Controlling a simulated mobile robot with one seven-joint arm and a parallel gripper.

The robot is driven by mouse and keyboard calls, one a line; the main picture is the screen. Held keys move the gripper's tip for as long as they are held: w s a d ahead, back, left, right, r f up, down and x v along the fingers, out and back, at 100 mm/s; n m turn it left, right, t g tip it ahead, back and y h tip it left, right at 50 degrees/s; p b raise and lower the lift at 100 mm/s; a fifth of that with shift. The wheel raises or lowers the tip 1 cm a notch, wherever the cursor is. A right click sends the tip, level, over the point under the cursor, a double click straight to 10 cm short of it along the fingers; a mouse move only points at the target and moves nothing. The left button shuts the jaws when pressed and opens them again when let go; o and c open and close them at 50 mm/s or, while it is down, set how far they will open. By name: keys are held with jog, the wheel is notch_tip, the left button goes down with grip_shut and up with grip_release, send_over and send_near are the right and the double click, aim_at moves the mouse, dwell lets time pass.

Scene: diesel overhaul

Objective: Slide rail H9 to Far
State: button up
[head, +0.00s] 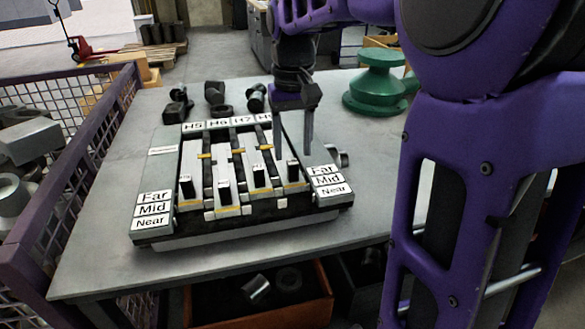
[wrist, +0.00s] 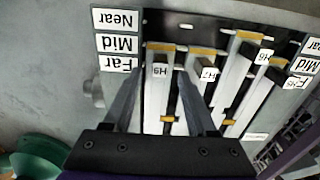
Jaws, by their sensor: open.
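Rail H9 is the rightmost rail of the slide board in the head view, with a black upright handle (head: 293,172) near its front end. The wrist view shows the H9 rail (wrist: 154,98) upside down, with its white-labelled handle (wrist: 160,71). My gripper (head: 292,145) is open and empty, pointing down above the H9 rail. In the wrist view its fingertips (wrist: 158,76) lie on either side of the H9 handle, with gaps visible. The Far label (wrist: 120,65) is beside the rail; whether the handle is level with Mid or Far is unclear.
The H7 handle (head: 259,177) stands close beside H9, with the H6 (head: 224,190) and H5 (head: 186,187) handles further left. A green flanged part (head: 378,85) stands behind on the right of the grey table (head: 90,240). Dark metal parts (head: 215,95) lie behind the board.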

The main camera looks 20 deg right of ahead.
aim_at(293, 161)
jog(key=shift+f+b, duration=0.4)
jog(key=shift+f, duration=1.85)
grip_shut()
